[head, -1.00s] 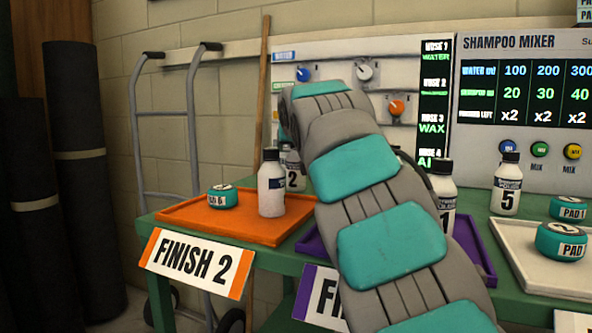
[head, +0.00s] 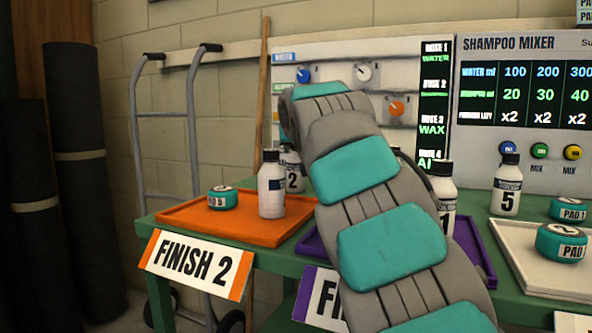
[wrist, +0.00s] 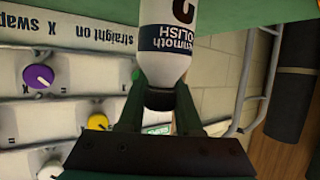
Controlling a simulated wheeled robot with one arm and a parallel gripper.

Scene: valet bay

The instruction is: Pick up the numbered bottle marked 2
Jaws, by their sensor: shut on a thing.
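The bottle marked 2 (head: 293,182) is white and stands upright behind the orange tray's right part in the head view, partly hidden by a nearer white bottle and my arm. My gripper is hidden behind my arm there. In the wrist view my gripper (wrist: 160,100) is shut on the dark cap of a white bottle (wrist: 165,62). Whether the held bottle touches the surface below cannot be told.
The orange tray (head: 185,229) holds a teal pad (head: 222,200) and the nearer white bottle (head: 271,190). A bottle marked 1 (head: 443,190) stands right of my arm; bottle 5 (head: 507,188) is farther right. The control panel (head: 345,75) stands close behind.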

